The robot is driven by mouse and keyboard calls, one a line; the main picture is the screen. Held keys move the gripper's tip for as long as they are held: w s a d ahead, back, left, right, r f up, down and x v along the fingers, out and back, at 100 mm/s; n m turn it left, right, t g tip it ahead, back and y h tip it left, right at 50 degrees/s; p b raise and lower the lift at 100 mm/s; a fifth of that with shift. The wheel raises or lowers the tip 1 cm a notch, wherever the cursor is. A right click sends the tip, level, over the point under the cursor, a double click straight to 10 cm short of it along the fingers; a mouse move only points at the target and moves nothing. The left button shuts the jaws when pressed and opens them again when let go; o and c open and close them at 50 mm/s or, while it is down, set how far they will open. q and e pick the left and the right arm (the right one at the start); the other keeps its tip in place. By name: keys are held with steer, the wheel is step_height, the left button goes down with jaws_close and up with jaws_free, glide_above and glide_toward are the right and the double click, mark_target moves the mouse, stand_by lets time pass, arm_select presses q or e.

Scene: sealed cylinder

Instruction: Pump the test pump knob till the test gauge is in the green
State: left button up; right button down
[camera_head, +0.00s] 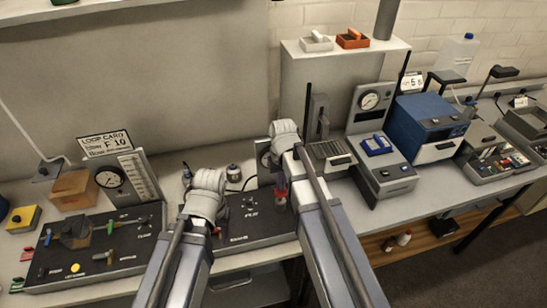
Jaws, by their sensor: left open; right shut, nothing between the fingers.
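A small red knob (281,191) stands on the black middle panel (242,222), just beside my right arm. I cannot read its label. My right gripper (268,154) is above and behind this knob, shut and empty; its fingertips are mostly hidden by the wrist. My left gripper (207,181) is open over the left end of the middle panel, its fingers also largely hidden. A round white-faced gauge (110,178) stands behind the left panel, and another gauge (370,100) is on a grey unit at right. Their needles are too small to read.
The left black panel (95,247) carries several coloured knobs and levers. A loop card (105,145) stands behind it. A grey unit with a blue block (376,145) and a blue box (430,115) crowd the bench at right. Trays sit on the raised shelf (383,49).

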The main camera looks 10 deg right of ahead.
steer(key=shift+f+b, duration=1.7)
steer(key=shift+f, duration=0.1)
steer(key=shift+r+p, duration=1.95)
steer(key=shift+f, duration=0.1)
steer(key=shift+f+b, duration=1.85)
steer(key=shift+b, duration=0.1)
steer(key=shift+r+p, duration=1.95)
steer(key=shift+f, duration=0.15)
